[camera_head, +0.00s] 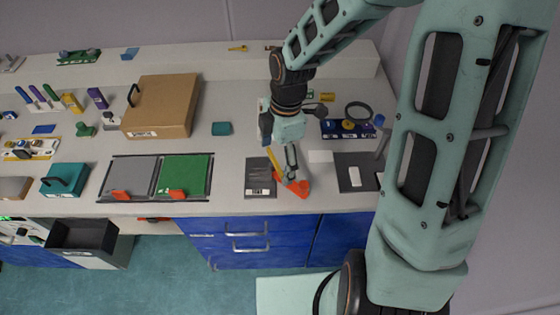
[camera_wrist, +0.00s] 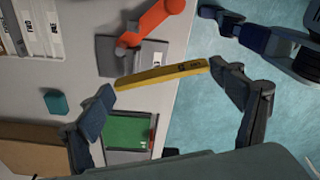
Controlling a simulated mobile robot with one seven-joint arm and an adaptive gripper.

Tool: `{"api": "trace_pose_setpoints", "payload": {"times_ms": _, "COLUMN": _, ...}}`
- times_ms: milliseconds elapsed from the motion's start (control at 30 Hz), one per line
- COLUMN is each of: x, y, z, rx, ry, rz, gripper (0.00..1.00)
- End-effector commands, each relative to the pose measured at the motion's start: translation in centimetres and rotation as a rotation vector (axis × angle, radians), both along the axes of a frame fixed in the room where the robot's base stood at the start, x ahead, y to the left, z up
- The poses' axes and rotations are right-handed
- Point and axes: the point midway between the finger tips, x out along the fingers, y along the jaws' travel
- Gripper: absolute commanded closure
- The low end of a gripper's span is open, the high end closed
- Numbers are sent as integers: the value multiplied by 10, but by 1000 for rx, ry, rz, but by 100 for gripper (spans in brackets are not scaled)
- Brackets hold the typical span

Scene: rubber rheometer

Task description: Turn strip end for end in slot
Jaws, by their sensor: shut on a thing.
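My gripper (camera_wrist: 163,78) is shut on a yellow strip (camera_wrist: 163,76) in the wrist view. One fingertip is at each end of the strip, which lies across the opening with small dark marks near its right end. In the head view my gripper and the strip (camera_head: 273,161) are above the counter, over a dark grey slotted plate (camera_head: 260,190). The plate also shows behind the strip in the wrist view (camera_wrist: 108,55). An orange lever-like part (camera_head: 294,186) is at the plate's right side. I cannot tell the exact height of the strip.
A framed pair of grey (camera_head: 130,176) and green (camera_head: 185,175) panels lies left of the plate. A brown box (camera_head: 161,106) and a teal block (camera_head: 221,128) stand behind. A dark mat (camera_head: 345,168) lies to the right. The counter's front edge is close to the plate.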

Motion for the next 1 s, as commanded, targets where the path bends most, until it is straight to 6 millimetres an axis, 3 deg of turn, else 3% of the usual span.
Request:
{"api": "trace_pose_setpoints", "payload": {"times_ms": 500, "x": 43, "y": 11, "z": -25, "rx": 4, "ry": -2, "rz": 977, "gripper": 35}}
{"api": "trace_pose_setpoints", "payload": {"times_ms": 700, "x": 51, "y": 12, "z": -29, "rx": 4, "ry": -3, "rz": 1166, "gripper": 35}}
{"api": "trace_pose_setpoints", "payload": {"times_ms": 1000, "x": 52, "y": 11, "z": -30, "rx": 4, "ry": -4, "rz": 1210, "gripper": 35}}
